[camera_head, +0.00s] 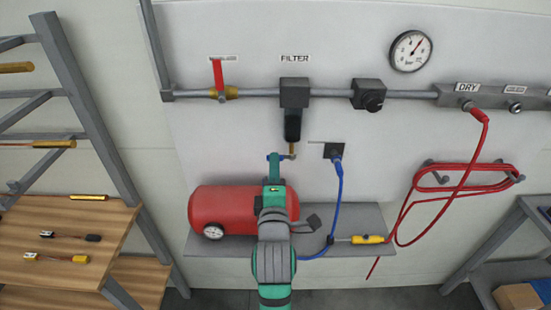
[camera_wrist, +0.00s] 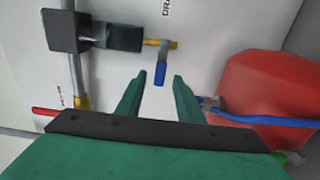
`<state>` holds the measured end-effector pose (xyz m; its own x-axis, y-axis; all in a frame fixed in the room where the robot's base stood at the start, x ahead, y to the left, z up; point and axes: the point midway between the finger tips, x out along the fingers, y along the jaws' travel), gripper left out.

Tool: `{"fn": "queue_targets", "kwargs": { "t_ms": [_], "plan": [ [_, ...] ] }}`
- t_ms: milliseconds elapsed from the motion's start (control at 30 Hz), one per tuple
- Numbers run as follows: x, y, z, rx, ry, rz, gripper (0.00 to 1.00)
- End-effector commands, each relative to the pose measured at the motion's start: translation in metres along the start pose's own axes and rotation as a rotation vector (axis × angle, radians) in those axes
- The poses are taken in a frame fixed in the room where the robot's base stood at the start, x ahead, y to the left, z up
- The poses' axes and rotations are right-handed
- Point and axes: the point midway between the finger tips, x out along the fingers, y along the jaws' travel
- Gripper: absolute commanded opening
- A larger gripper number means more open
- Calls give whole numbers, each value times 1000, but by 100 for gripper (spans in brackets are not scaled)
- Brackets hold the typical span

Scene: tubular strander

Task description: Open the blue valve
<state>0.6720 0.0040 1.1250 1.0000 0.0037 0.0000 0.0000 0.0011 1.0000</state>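The blue valve's handle (camera_wrist: 160,73) hangs from a brass fitting (camera_wrist: 160,44) at the end of the dark filter bowl (camera_wrist: 112,38). In the head view the blue handle (camera_head: 272,157) points left from the brass outlet (camera_head: 292,149), below the filter (camera_head: 294,93). My gripper (camera_wrist: 157,82) is open, with its two green fingers apart and nothing between them that I can see it hold.
A red tank (camera_head: 230,207) stands on the grey shelf close by my gripper, with a blue hose (camera_head: 340,192) beside it. A pipe with a red-handled valve (camera_head: 218,75) runs above. A coiled red hose (camera_head: 455,175) hangs right. A wooden shelf (camera_head: 60,235) stands left.

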Motion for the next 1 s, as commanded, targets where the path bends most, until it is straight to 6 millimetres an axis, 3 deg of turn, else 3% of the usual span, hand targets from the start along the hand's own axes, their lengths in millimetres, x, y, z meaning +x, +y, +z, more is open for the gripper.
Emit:
{"fn": "queue_targets", "kwargs": {
  "t_ms": [100,300,667,700,833,1000],
  "plan": [
    [20,1,2,0,-3,2,34],
    [40,0,3,1,-4,1,34],
    [45,0,3,1,-4,0,34],
    [45,0,3,1,-4,0,31],
    [45,0,3,1,-4,0,0],
    [45,0,4,2,-4,0,0]
  ]
}}
